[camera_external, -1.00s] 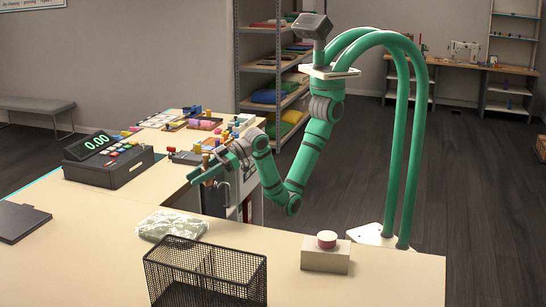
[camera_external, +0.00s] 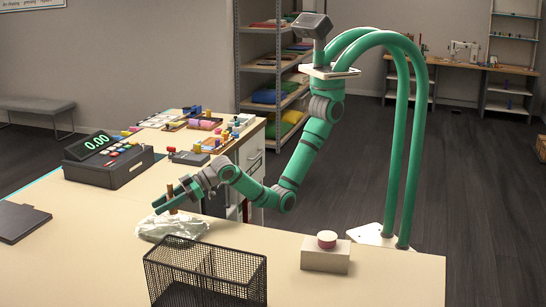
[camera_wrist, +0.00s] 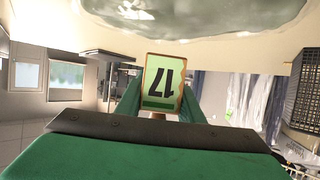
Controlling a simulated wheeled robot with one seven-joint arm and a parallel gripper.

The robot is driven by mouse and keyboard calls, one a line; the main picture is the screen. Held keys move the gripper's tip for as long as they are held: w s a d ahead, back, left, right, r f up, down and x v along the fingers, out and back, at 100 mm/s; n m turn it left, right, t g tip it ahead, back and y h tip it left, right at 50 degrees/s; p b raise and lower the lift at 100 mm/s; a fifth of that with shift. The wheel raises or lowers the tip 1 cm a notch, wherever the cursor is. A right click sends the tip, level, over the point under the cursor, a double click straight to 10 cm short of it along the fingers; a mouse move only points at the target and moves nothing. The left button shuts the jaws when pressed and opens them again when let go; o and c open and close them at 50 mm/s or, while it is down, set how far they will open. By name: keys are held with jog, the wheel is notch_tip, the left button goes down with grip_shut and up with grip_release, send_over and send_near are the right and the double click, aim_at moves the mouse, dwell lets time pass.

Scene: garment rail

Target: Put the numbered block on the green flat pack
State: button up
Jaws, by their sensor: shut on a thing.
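My gripper (camera_external: 174,198) is shut on the numbered block, a small wooden-edged piece. In the wrist view the block (camera_wrist: 161,82) shows a green face with an upside-down 17 between the green fingers. The flat pack (camera_external: 171,226), a clear, shiny pack with a pale green tint, lies on the near counter. It also shows at the top of the wrist view (camera_wrist: 190,14). In the external view my gripper and the block are just over the pack's back part. I cannot tell whether the block touches it.
A black mesh basket (camera_external: 206,277) stands just in front of the pack. A box with a pink button (camera_external: 326,254) is to the right. A cash register (camera_external: 108,160) and a dark flat folder (camera_external: 21,222) are to the left. The counter between folder and pack is clear.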

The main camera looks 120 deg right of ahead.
aim_at(162, 226)
jog(key=shift+w+a+f, duration=0.15)
jog(key=shift+w+f, duration=0.35)
jog(key=shift+f, duration=1.65)
jog(key=shift+f, duration=0.15)
jog(key=o, duration=1.1)
jog(key=shift+c, duration=0.2)
jog(key=shift+r, duration=0.25)
jog(key=v, duration=1.2)
